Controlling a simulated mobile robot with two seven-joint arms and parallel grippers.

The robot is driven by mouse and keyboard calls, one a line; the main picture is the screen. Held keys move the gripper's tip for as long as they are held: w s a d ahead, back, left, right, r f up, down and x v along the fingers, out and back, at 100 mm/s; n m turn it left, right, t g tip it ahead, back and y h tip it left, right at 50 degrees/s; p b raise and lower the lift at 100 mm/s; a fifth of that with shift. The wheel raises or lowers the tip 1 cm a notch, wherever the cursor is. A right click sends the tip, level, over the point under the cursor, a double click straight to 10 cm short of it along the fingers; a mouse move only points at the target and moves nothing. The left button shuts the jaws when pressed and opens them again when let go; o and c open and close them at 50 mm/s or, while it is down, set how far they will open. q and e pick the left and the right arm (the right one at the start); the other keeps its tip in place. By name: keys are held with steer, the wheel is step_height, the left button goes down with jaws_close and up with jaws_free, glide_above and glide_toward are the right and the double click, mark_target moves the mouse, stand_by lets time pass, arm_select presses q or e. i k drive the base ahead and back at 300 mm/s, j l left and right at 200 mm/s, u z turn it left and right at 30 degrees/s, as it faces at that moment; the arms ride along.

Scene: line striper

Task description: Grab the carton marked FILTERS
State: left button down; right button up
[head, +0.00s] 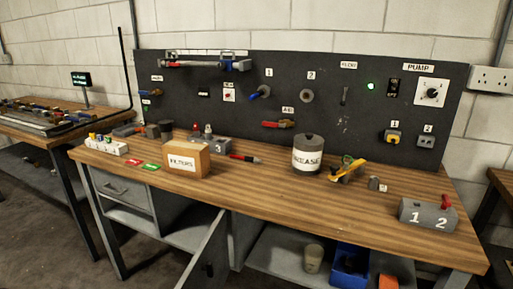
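The carton marked FILTERS (187,159) is a tan cardboard box with a white label on its front. It stands upright on the wooden workbench (270,194), left of the middle, near the front edge. Its front and top show, and nothing covers its label. Neither of my grippers is in the head view.
Behind the carton are a grey block marked 3 (210,145) and a red pen-like tool (243,158). Red and green cards (143,165) lie to its left. A GREASE tin (307,155) stands to the right. Below, a cabinet door (207,258) hangs open.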

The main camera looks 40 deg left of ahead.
mark_target(190, 159)
steer(key=u, duration=1.65)
steer(key=i+j+u, duration=0.2)
steer(key=j+u, duration=0.25)
steer(key=i+j+u, duration=0.2)
steer(key=j+u, duration=0.2)
steer(key=i+j+u, duration=0.25)
steer(key=u, duration=0.2)
steer(key=i+j+u, duration=0.1)
steer(key=i, duration=0.35)
steer(key=i+j+u, duration=0.1)
steer(key=i, duration=0.4)
steer(key=i+z, duration=0.1)
steer(key=z, duration=0.4)
steer(key=i+z, duration=0.15)
steer(key=z, duration=0.35)
steer(key=i+z, duration=0.1)
steer(key=z, duration=0.4)
steer(key=i+j+z, duration=0.1)
steer(key=z, duration=0.35)
steer(key=i+j+z, duration=0.1)
steer(key=j+z, duration=0.15)
steer(key=z, duration=0.25)
